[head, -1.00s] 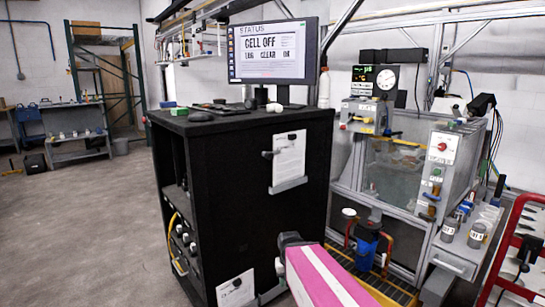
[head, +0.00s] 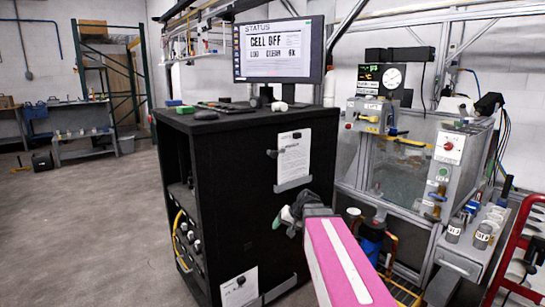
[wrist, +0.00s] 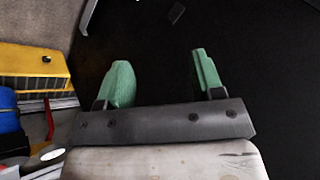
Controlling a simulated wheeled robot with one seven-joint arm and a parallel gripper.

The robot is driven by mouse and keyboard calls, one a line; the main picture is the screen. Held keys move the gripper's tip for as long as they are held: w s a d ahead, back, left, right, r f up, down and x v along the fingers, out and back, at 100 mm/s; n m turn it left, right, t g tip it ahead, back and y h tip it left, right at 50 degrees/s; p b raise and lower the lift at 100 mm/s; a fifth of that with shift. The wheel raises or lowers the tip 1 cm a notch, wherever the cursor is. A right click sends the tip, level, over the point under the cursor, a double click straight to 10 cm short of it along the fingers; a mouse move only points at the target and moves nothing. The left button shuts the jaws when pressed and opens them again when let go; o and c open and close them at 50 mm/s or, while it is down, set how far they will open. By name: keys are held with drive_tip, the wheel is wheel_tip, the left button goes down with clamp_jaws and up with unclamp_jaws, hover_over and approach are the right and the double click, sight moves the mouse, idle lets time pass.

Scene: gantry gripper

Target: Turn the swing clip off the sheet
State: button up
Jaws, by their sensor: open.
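A white printed sheet (head: 293,157) hangs on the side of the black cabinet, above a grey ledge. A dark swing clip (head: 272,153) sticks out at its left edge; whether it overlaps the paper is too small to tell. A second white sheet (head: 238,289) sits lower on the same side, with a small dark clip (head: 240,281) on it.
The black cabinet (head: 250,225) carries a monitor (head: 279,50) and keyboard. A tank bench (head: 400,165) stands to the right, with a red rack (head: 520,240) at the edge. In the wrist view, a small dark tab (wrist: 175,12), unclear, lies ahead on the black panel; yellow equipment (wrist: 35,70) is at left.

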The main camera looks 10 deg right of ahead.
drive_tip(key=w+d+r+t+y, duration=0.1)
drive_tip(key=w+r+t+y, duration=0.1)
drive_tip(key=w+r, duration=0.35)
drive_tip(key=w+d+r+t+y, duration=0.1)
drive_tip(key=w+d+r, duration=0.1)
drive_tip(key=r, duration=0.6)
drive_tip(key=t+y, duration=0.3)
approach(276, 155)
drive_tip(key=x, duration=1.2)
drive_tip(key=shift+w, duration=0.1)
clamp_jaws()
